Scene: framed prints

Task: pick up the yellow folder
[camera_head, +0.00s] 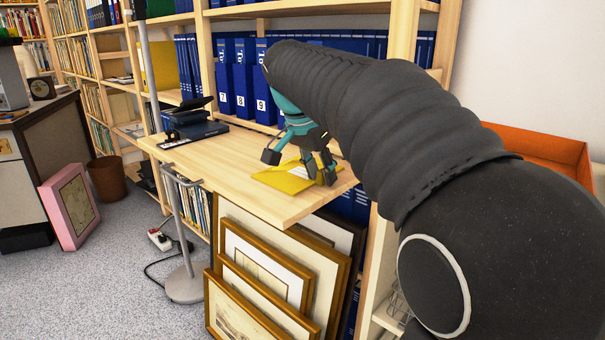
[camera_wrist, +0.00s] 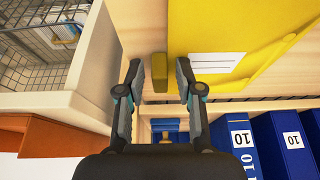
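The yellow folder (camera_head: 284,180) lies flat on the wooden shelf board, near its front edge. In the wrist view the folder (camera_wrist: 225,28), with a white label, fills the upper right. My gripper (camera_head: 299,166) is over the folder in the head view and hides part of it. In the wrist view my gripper (camera_wrist: 159,80) is open, with its fingers apart. A small dark-yellow block (camera_wrist: 160,66) shows between the fingers, left of the folder. The right finger overlaps the folder's left edge in that view; I cannot tell whether it touches.
Blue numbered binders (camera_head: 240,80) stand behind the board (camera_head: 215,160). A black device (camera_head: 190,122) sits at its left. Framed pictures (camera_head: 265,270) lean below. A lamp stand (camera_head: 184,285) is on the floor. An orange box (camera_head: 540,148) and a wire basket (camera_wrist: 30,50) are nearby.

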